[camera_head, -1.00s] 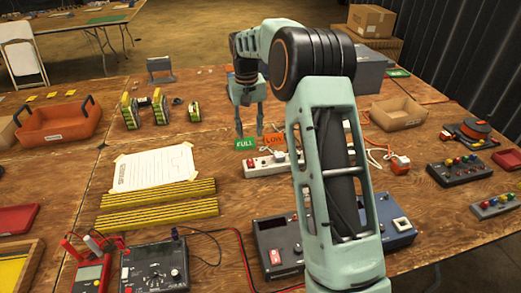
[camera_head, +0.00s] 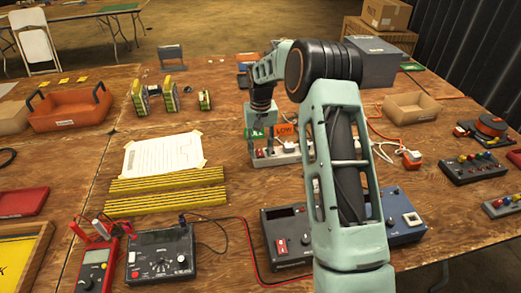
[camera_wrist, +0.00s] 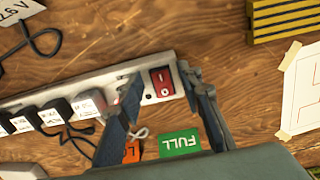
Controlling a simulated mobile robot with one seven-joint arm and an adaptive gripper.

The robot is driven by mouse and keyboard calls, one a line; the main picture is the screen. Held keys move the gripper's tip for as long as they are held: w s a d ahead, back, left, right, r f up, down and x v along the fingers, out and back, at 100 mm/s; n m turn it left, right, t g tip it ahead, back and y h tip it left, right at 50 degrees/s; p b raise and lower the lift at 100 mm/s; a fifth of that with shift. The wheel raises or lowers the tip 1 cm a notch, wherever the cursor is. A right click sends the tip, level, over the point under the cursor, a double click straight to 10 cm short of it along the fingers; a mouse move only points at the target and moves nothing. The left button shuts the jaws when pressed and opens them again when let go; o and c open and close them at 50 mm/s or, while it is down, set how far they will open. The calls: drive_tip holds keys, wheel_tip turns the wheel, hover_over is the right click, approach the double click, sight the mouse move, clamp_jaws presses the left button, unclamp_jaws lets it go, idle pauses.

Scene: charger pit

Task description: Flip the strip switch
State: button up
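The white power strip (camera_head: 288,156) lies on the wooden table, partly hidden behind my arm in the head view. In the wrist view the strip (camera_wrist: 92,88) runs diagonally, with black and white plugs in its left part. Its red rocker switch (camera_wrist: 161,82), with white marks, is near the right end; which way it is pressed I cannot tell. My gripper (camera_wrist: 159,76) is open, one finger on each side of the switch, with nothing between them. Contact cannot be told. In the head view my gripper (camera_head: 262,146) is over the strip's left end.
A green FULL card (camera_wrist: 180,143) and an orange card (camera_wrist: 131,151) are beside the strip. Cables and an orange-and-white plug (camera_head: 411,159) lie to the right. Yellow-black striped bars (camera_head: 165,187) and a paper sheet (camera_head: 163,154) are left. Two control boxes (camera_head: 287,238) (camera_head: 402,216) stand in front.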

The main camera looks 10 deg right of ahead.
clamp_jaws()
drive_tip(key=shift+r+p, duration=0.15)
drive_tip(key=shift+p, duration=0.3)
drive_tip(key=shift+w+r+g+p, duration=0.15)
drive_tip(key=shift+g+p, duration=0.25)
drive_tip(key=shift+p, duration=0.5)
drive_tip(key=shift+w+g+p, duration=0.2)
drive_tip(key=shift+g+p, duration=0.3)
drive_tip(key=shift+p, duration=0.4)
drive_tip(key=shift+w+g+p, duration=0.1)
drive_tip(key=shift+g+p, duration=0.3)
drive_tip(key=shift+p, duration=0.05)
